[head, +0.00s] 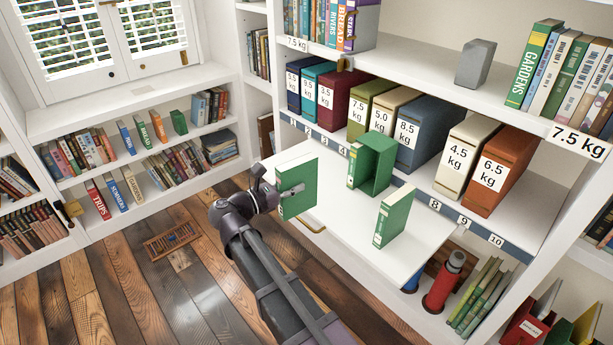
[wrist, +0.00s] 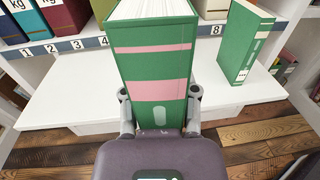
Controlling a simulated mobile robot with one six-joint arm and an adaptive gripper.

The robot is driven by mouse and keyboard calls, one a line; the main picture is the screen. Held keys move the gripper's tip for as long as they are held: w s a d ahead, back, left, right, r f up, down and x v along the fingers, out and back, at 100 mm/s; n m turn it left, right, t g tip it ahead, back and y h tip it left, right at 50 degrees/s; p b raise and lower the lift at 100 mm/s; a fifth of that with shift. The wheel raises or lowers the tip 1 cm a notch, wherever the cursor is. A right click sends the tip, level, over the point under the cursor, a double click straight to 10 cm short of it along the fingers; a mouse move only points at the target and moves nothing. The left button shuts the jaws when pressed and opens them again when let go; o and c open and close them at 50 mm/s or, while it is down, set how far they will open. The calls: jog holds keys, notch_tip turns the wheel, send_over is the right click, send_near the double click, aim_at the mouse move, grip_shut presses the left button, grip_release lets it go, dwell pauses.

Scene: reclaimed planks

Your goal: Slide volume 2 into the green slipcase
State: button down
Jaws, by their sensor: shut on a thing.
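My gripper (head: 290,191) is shut on a green book (head: 300,178) and holds it upright at the left end of the white pull-out board. In the wrist view the held book (wrist: 152,62) has pink bands, with its page edges on top; no volume number is legible. The green slipcase (head: 357,170) stands on the board to the right of the held book, its open side facing the front. A second green book (head: 396,218) stands upright on the board, right and in front of the slipcase; it also shows in the wrist view (wrist: 240,45). The slipcase is hidden in the wrist view.
The white board (head: 330,208) has bare room between the held book, slipcase and second book. Behind it stands a row of weight-labelled binders (head: 425,132) above a numbered strip. A red cylinder (head: 443,282) stands below.

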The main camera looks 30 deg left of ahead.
jog(key=shift+v, duration=1)
jog(key=shift+s+d, duration=0.1)
jog(key=shift+s, duration=0.05)
